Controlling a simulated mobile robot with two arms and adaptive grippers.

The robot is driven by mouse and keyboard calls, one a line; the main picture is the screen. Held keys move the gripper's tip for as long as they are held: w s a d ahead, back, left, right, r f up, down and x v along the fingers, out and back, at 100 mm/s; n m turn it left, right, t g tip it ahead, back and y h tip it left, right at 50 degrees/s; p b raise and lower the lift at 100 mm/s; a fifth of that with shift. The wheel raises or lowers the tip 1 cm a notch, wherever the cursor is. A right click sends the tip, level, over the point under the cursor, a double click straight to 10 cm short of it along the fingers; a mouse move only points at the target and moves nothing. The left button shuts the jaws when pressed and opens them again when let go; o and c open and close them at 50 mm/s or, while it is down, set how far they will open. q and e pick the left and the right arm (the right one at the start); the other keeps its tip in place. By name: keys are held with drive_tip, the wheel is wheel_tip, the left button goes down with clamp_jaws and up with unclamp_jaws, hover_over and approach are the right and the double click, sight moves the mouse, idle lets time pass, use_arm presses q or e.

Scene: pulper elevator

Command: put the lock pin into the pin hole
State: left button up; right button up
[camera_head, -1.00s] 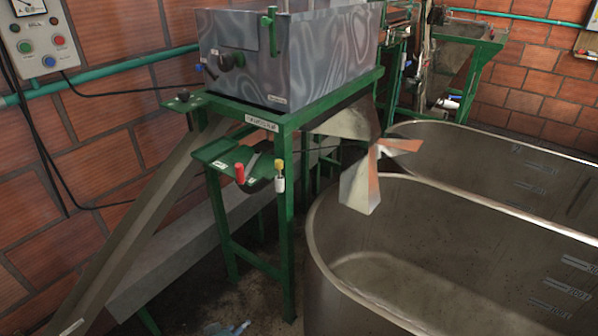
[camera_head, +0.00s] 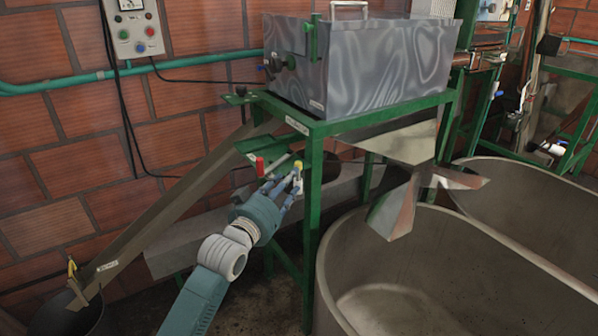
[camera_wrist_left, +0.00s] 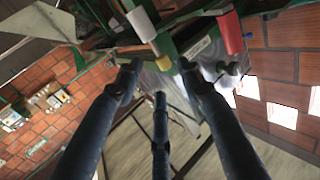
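A small pin with a yellow top (camera_head: 298,165) and a white lower part hangs at the front of the green stand; I take it for the lock pin. It also shows in the left wrist view as a white cylinder (camera_wrist_left: 141,24) with a yellow end. My left gripper (camera_head: 294,182) is right at it, from below and the left. In the wrist view its dark fingers (camera_wrist_left: 160,78) are spread, with the yellow end near the gap between their tips. I see no clear grip on it. The pin hole cannot be made out. My right gripper is not in view.
A red handle (camera_head: 260,166) sits on the green plate left of the pin. The green frame leg (camera_head: 311,240) stands close right of my gripper. A large metal tub (camera_head: 335,225) is at right, a sloping chute (camera_head: 170,208) at left.

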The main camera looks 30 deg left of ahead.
sight(298, 177)
use_arm(q)
drive_tip(key=w+p, duration=0.1)
drive_tip(key=w, duration=0.5)
drive_tip(key=shift+a+r, duration=0.15)
drive_tip(key=shift+a, duration=0.2)
clamp_jaws()
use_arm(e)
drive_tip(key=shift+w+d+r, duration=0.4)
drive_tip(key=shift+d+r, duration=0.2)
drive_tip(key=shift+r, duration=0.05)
